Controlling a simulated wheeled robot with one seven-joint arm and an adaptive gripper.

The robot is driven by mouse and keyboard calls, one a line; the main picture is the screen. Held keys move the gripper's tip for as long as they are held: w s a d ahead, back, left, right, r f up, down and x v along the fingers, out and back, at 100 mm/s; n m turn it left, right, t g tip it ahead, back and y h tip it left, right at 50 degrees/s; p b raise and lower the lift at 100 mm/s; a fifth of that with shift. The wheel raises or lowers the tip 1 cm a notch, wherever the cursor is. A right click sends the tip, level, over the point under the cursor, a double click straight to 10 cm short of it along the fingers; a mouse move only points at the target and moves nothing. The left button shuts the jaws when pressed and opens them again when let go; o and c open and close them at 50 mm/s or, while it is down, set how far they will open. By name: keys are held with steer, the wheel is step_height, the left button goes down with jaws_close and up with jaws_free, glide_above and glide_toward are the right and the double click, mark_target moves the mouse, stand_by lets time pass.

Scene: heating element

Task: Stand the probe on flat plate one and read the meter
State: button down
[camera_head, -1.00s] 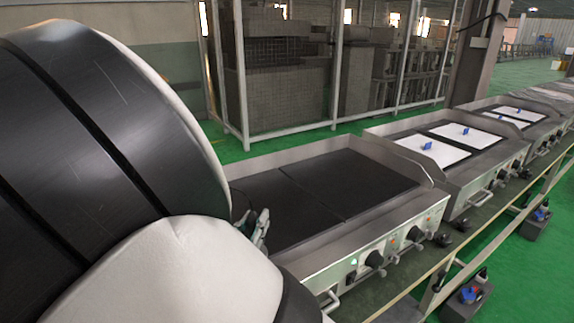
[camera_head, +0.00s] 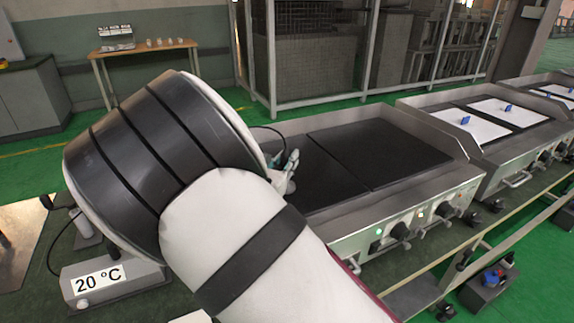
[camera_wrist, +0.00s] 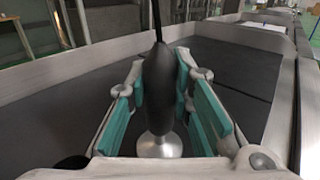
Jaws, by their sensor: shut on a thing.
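In the wrist view the probe (camera_wrist: 158,85) is a black, bulb-shaped handle with a cable at its top and a flared silver foot (camera_wrist: 160,147). My gripper (camera_wrist: 161,95) has its green pads on either side of the handle and is shut on it, upright. In the head view my gripper (camera_head: 290,165) is at the left of the nearest griddle, mostly hidden by my arm. Two dark flat plates lie there, a left one (camera_head: 325,185) and a right one (camera_head: 385,150); no number is legible. I cannot tell whether the foot touches a plate. The meter (camera_head: 100,278) shows 20 °C.
The griddle's raised steel rim (camera_head: 425,125) surrounds the plates, with knobs (camera_head: 400,231) along its front. Another griddle with white sheets (camera_head: 475,125) stands to the right. A wooden table (camera_head: 146,50) is at the back left. The right plate is clear.

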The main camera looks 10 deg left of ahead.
steer(key=shift+f, duration=0.65)
steer(key=shift+f, duration=0.1)
steer(key=c, duration=1.4)
jaws_free()
steer(key=shift+f, duration=0.1)
steer(key=shift+s+r, duration=0.2)
steer(key=shift+s, duration=0.05)
steer(key=p+v, duration=0.1)
steer(key=v, duration=1)
steer(key=shift+s+a, duration=0.15)
steer(key=shift+s, duration=0.1)
